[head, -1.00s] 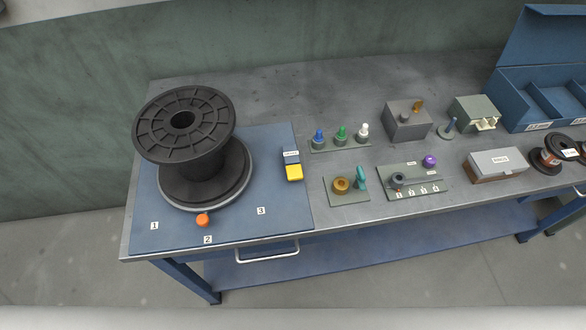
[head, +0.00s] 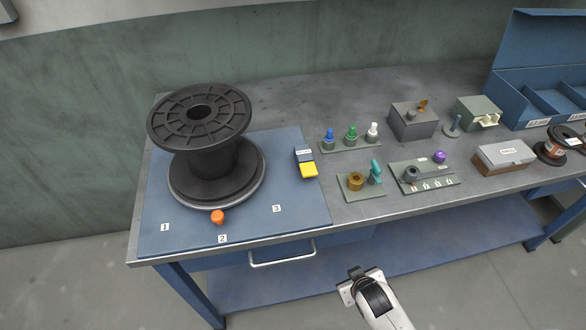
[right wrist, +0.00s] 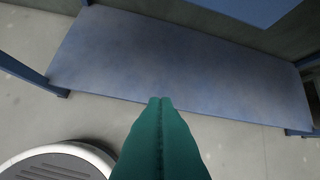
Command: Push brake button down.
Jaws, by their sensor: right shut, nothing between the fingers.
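A yellow button-like block (head: 308,171) sits at the front of a small dark blue housing (head: 303,155) on the right part of the blue mat. The label on the housing is too small to read surely; this looks like the brake button. My right arm shows low in the head view, in front of the table, to the right of and nearer than the button. My right gripper's green fingers (right wrist: 160,100) are shut and empty in the right wrist view, over the blue lower shelf (right wrist: 190,65). My left gripper is not in view.
A large black spool (head: 205,150) stands on the blue mat (head: 250,225), with an orange knob (head: 217,216) in front. A drawer handle (head: 282,258) juts from the table front. Pegs on a plate (head: 350,146) and other fixtures stand to the right.

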